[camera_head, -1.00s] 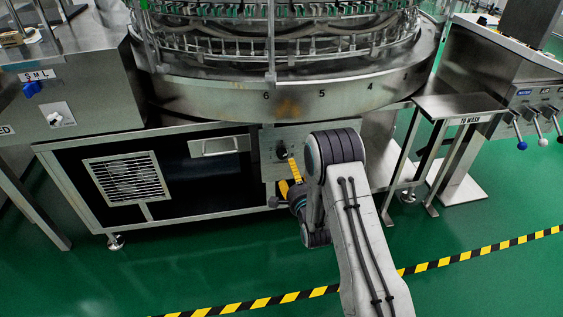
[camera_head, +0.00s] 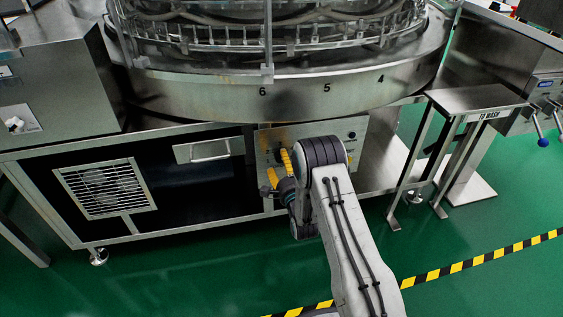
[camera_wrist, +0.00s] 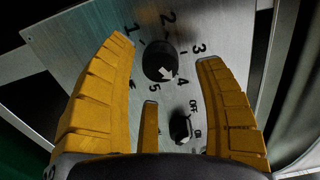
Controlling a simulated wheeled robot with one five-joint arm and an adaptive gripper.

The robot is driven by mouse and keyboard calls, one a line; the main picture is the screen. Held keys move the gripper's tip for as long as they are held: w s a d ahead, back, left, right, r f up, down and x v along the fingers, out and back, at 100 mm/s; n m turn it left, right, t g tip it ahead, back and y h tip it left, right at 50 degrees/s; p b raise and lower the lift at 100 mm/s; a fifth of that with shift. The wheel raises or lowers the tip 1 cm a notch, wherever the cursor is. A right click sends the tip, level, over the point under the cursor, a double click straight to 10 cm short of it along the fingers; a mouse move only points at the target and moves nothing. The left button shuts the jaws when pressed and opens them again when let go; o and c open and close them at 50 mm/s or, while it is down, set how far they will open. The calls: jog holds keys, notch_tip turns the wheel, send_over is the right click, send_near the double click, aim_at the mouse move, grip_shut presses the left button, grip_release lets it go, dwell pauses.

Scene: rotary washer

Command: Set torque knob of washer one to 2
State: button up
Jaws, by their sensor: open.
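The torque knob (camera_wrist: 160,62) is round and black, on a metal panel (camera_wrist: 105,22) printed with the numbers 1 to 5 in the wrist view. Its white arrow points down and right, near the 4; the 2 is above the knob. My gripper (camera_head: 279,168) is open, with yellow fingers. In the wrist view two long fingers lie left and right of the knob, and a shorter third finger is below it. I see no finger clearly touching the knob. In the head view my gripper is at the panel below the rotary drum, and the knob is not clearly visible.
A black OFF/ON switch (camera_wrist: 180,128) sits just below the knob, between the fingers. The rotary drum (camera_head: 220,88) overhangs the panel. A vent grille (camera_head: 105,188) is to the left; a side table (camera_head: 475,101) stands to the right. Green floor is open in front.

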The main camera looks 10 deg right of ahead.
jog(key=shift+w+b, duration=0.3)
jog(key=shift+w, duration=0.95)
jog(key=shift+o, duration=0.2)
jog(key=c, duration=1.3)
jog(key=shift+o, duration=0.2)
jog(key=shift+n, duration=0.3)
jog(key=n, duration=0.5)
jog(key=shift+r+n, duration=0.1)
jog(key=shift+n, duration=0.2)
jog(key=n, duration=1.1)
jog(key=shift+n, duration=0.3)
jog(key=n, duration=0.6)
